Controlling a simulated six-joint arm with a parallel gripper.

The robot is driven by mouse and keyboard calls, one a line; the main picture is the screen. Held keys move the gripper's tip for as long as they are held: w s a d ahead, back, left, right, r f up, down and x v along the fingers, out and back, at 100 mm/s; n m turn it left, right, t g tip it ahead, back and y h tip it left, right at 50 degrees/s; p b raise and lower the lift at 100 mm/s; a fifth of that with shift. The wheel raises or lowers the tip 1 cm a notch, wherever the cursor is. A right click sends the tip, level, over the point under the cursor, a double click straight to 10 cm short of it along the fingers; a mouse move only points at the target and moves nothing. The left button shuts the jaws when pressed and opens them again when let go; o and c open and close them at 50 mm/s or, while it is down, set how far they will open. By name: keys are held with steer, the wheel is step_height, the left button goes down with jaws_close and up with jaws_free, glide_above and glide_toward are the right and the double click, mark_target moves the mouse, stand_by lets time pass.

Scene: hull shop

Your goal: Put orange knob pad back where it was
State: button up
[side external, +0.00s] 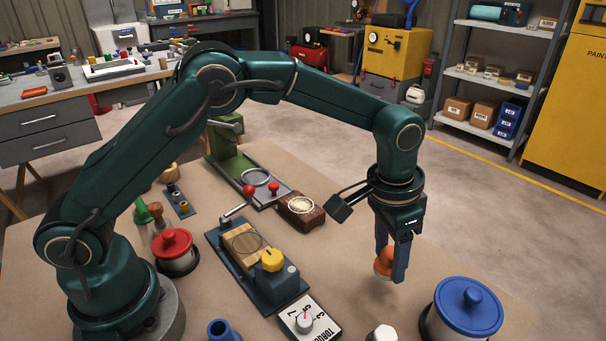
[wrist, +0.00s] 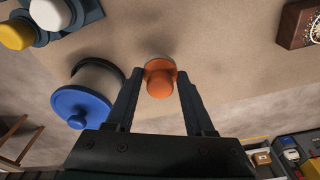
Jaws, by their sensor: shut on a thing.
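My gripper (side external: 391,268) points down at the right of the bench, with its two fingers shut on the orange knob pad (side external: 383,262). In the wrist view the orange pad (wrist: 160,82), a rounded knob on a wider base, sits between the fingertips (wrist: 159,78). It looks held above the bench, but the exact height is hard to tell. In the side view a finger hides part of it. No place marked for the pad can be made out.
A blue-lidded pot (side external: 464,308) stands right of my gripper and also shows in the wrist view (wrist: 82,106). A clamp fixture with a yellow knob (side external: 272,260), a torque dial (side external: 309,317), a brown brush-like block (side external: 300,210) and a red-lidded pot (side external: 175,250) stand left. Bench below looks clear.

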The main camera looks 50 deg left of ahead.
mark_target(386, 263)
steer(key=shift+f, duration=1.9)
steer(key=shift+f, duration=0.15)
steer(key=o, duration=1.3)
